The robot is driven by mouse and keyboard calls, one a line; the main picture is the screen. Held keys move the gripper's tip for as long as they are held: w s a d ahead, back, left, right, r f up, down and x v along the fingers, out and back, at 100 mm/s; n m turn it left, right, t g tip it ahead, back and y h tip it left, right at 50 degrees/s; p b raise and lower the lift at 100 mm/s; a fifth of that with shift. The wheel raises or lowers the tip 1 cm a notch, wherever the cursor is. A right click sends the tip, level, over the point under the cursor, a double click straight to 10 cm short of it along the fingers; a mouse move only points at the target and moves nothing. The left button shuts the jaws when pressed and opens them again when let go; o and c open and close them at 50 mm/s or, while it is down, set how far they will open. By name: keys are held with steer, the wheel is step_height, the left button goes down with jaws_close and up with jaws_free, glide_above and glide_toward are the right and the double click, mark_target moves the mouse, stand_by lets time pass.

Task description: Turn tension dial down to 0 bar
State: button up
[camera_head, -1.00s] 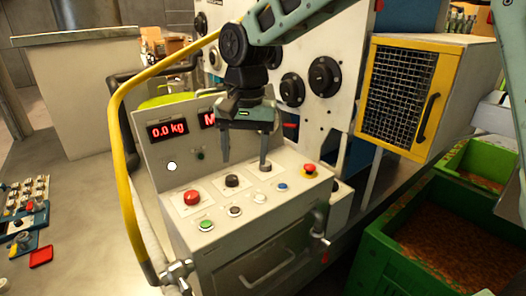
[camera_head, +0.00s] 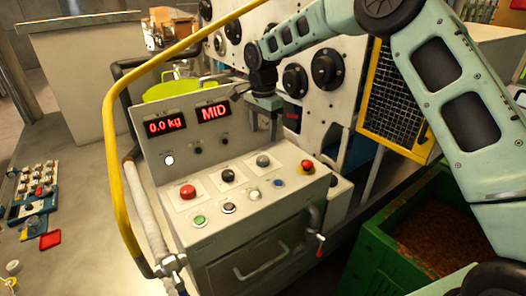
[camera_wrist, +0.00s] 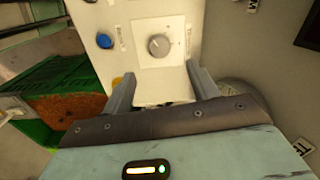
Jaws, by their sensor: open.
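A grey round dial (camera_head: 263,160) sits on a white plate on top of the control box (camera_head: 240,231). It shows in the wrist view (camera_wrist: 158,45) with small marks around it; its label is unreadable. A darker dial (camera_head: 228,175) is to its left. I cannot tell from the labels which is the tension dial. My gripper (camera_head: 264,135) is open and empty, above and behind the grey dial. In the wrist view my gripper (camera_wrist: 160,72) has its fingers apart, with the dial beyond their tips. The displays read "0.0 kg" (camera_head: 165,126) and "MID" (camera_head: 214,112).
Near the dials are a red button (camera_head: 188,191), a green button (camera_head: 199,221), a blue button (camera_head: 278,183) and a red-and-yellow stop button (camera_head: 306,167). A yellow rail (camera_head: 118,170) curves along the left. A green crate (camera_head: 400,265) stands at the right.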

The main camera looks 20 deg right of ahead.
mark_target(263, 158)
step_height(263, 158, down, 10)
steer(key=p, duration=0.3)
steer(key=shift+r, duration=0.2)
steer(key=c, duration=1)
